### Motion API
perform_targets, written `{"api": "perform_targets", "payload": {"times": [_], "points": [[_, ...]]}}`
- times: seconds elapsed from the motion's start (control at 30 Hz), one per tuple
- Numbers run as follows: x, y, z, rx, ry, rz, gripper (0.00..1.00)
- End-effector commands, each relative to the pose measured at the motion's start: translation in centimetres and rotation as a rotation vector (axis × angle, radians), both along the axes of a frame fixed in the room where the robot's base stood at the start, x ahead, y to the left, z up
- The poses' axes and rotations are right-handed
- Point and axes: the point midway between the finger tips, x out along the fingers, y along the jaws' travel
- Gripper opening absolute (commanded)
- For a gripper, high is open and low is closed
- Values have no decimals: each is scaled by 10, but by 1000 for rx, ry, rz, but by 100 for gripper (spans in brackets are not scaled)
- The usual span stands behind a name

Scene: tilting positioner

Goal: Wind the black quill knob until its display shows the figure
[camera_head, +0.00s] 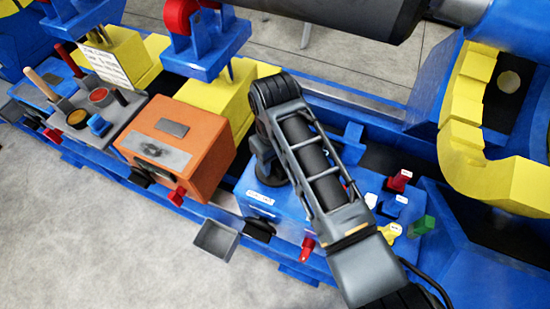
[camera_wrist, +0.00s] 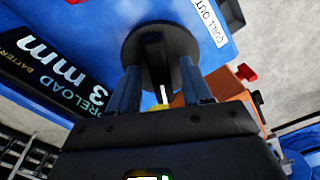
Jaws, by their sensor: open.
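The black quill knob (camera_wrist: 160,40) shows in the wrist view as a round disc with a raised grip bar, on a blue face. My gripper (camera_wrist: 161,88) is open, with one finger on each side of the bar; I cannot tell whether either finger touches it. The dark display (camera_wrist: 62,72) lies left of the knob. It shows "3 mm" with partly cut "RELOAD" and "BATTERY" lettering; the start of the figure may be hidden by my gripper. A white label (camera_wrist: 209,22) reads "QUILL OUT".
An orange box (camera_head: 180,145) stands left of the blue box. A grey control panel (camera_head: 98,112) with knobs and a lever is farther left. Red, blue, yellow and green parts (camera_head: 400,205) stand to the right. An open grey tray (camera_head: 216,239) juts out in front; floor beyond is clear.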

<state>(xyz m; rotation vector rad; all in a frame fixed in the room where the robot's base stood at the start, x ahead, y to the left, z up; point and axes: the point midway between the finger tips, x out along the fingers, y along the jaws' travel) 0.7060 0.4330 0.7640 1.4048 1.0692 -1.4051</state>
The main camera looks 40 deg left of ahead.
Motion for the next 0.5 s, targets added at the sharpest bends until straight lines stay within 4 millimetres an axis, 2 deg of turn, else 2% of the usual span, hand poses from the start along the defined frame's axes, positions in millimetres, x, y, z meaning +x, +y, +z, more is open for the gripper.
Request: {"api": "perform_targets", "payload": {"times": [0.33, 0.5], "points": [[0, 0, -4, -1, 0, 0, 48], [0, 0, -4, 0, 0, 0, 32]]}}
